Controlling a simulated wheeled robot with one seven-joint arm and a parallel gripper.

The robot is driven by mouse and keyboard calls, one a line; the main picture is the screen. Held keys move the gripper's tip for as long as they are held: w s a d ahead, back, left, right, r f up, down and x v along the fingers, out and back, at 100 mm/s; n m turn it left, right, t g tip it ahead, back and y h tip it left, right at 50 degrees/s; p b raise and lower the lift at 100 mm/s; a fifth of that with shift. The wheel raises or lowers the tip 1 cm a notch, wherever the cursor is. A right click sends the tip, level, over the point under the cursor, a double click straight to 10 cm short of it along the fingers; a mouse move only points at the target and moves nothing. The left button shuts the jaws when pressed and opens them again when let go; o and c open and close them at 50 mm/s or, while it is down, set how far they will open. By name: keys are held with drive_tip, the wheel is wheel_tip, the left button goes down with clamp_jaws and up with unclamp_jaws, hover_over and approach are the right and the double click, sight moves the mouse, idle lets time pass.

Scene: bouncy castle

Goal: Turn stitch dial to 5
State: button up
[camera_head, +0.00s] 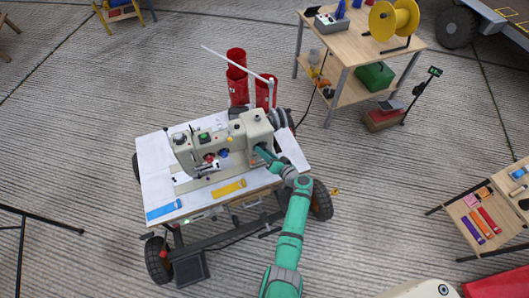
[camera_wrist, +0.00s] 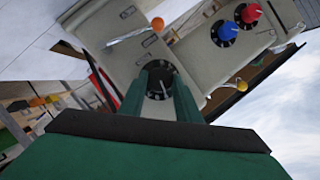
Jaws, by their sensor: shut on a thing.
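A beige sewing machine (camera_head: 213,168) stands on a white-topped wheeled cart (camera_head: 155,180). My gripper (camera_head: 262,154) reaches its right end from the lower right in the head view. In the wrist view a black dial (camera_wrist: 160,80) with white marks sits on the machine's beige face, between the two green fingers of my gripper (camera_wrist: 160,98). The gripper is shut on this dial. The numbers are too small to read, so I cannot tell its setting. The head view does not show the dial clearly, as my gripper is in front of it.
The wrist view shows a blue knob (camera_wrist: 227,33), a red knob (camera_wrist: 251,13) and a brass knob (camera_wrist: 242,86) near the dial. Red cylinders (camera_head: 237,78) stand behind the machine. A wooden table (camera_head: 350,45) is at the back right; open floor surrounds the cart.

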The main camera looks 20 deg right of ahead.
drive_tip(key=o, duration=1.1)
drive_tip(key=shift+c, duration=0.2)
drive_tip(key=v, duration=1)
drive_tip(key=shift+s+d, duration=0.15)
drive_tip(key=shift+s, duration=0.2)
